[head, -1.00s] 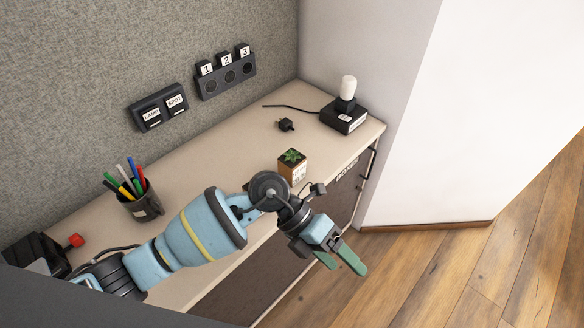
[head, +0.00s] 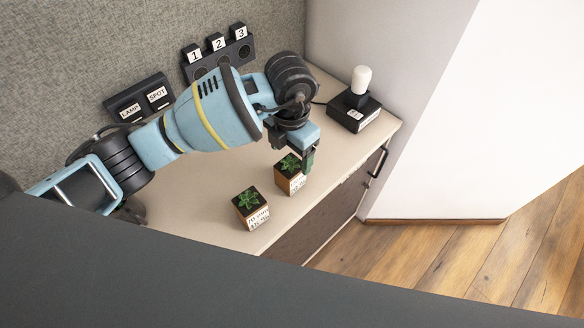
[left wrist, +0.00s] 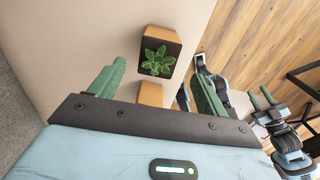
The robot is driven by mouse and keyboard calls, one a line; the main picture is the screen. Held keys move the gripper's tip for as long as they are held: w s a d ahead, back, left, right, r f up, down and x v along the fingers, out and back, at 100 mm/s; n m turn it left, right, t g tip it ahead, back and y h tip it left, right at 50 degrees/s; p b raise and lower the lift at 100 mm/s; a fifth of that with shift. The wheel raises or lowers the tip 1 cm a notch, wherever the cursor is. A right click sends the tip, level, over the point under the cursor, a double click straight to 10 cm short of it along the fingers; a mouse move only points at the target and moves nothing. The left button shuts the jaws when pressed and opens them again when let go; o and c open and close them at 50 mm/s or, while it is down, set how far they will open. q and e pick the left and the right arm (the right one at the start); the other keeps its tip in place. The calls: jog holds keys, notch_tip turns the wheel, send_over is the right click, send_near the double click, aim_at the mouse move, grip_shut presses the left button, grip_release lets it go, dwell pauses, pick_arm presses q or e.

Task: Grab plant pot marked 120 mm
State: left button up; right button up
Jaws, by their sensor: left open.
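Two small square orange-brown pots with green succulents stand upright on the desk. The left pot (head: 252,208) and the right pot (head: 290,176) each have a white label; the writing is too small to read surely. My left gripper (head: 296,158) points down at the right pot's far side, open and empty. In the left wrist view, one pot (left wrist: 158,58) shows beyond the open left fingers (left wrist: 158,86), and another orange block (left wrist: 150,94) is mostly hidden by the gripper body. My right gripper (left wrist: 263,100) shows small at the right of that view, its opening unclear.
A black box with a white-topped lamp (head: 356,106) stands at the desk's back right. LAMP and SPOT switches (head: 140,99) and a numbered panel (head: 216,52) are on the back wall. The desk's front edge lies close to the pots.

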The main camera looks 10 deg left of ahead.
aim_at(290, 165)
pick_arm(q)
jog(key=shift+s+f, duration=0.2)
jog(key=shift+f, duration=0.95)
jog(key=shift+w+f, duration=0.15)
jog(key=shift+f, duration=0.35)
jog(key=f, duration=0.4)
jog(key=shift+w+a+f, duration=0.1)
jog(key=shift+w+f, duration=0.05)
jog(key=shift+w, duration=0.05)
jog(key=c, duration=1.3)
jog(key=shift+o, duration=0.2)
pick_arm(e)
jog(key=shift+s+f, duration=0.2)
jog(key=shift+s, duration=0.25)
